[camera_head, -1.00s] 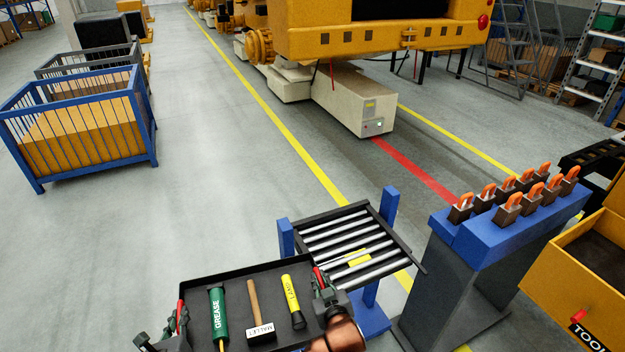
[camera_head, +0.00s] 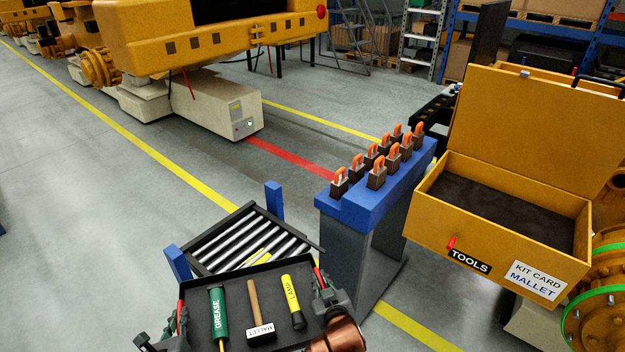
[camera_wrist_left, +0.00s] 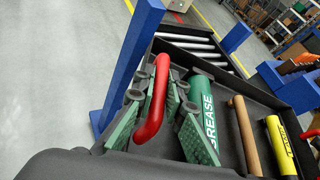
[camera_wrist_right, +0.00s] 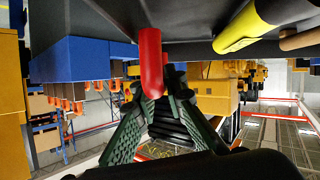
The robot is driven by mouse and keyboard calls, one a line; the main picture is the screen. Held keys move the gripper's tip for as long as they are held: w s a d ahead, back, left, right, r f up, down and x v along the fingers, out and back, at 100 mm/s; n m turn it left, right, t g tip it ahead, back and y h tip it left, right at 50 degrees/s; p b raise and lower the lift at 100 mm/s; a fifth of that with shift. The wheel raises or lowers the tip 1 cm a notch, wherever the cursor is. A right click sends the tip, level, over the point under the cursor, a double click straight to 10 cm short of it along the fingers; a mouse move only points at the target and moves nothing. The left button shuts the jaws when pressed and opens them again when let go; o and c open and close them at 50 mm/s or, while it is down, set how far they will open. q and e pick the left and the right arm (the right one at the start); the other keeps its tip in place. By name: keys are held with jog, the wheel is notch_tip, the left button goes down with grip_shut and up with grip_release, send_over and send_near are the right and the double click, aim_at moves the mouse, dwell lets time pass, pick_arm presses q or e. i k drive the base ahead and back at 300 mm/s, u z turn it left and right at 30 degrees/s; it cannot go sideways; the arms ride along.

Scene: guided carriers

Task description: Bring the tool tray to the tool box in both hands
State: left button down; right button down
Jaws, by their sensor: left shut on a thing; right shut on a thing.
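The dark tool tray (camera_head: 203,292) is held in front of me at the bottom of the head view. In it lie a green grease tube (camera_head: 219,312), a mallet (camera_head: 259,310) with a wooden handle and a yellow lamp (camera_head: 293,300). My left gripper (camera_head: 176,324) is shut on the tray's red left handle (camera_wrist_left: 153,98). My right gripper (camera_head: 326,292) is shut on the red right handle (camera_wrist_right: 151,62). The yellow tool box (camera_head: 420,205) is open at the right, labelled TOOLS, with a card reading KIT CARD MALLET. Its dark inside looks empty.
A roller stand (camera_head: 215,240) with blue posts is just behind the tray. A white carrier (camera_head: 215,105) stands farther back on the floor's red line. Open floor lies left.

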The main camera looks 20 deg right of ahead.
aim_at(496, 216)
jog(key=z, duration=1.75)
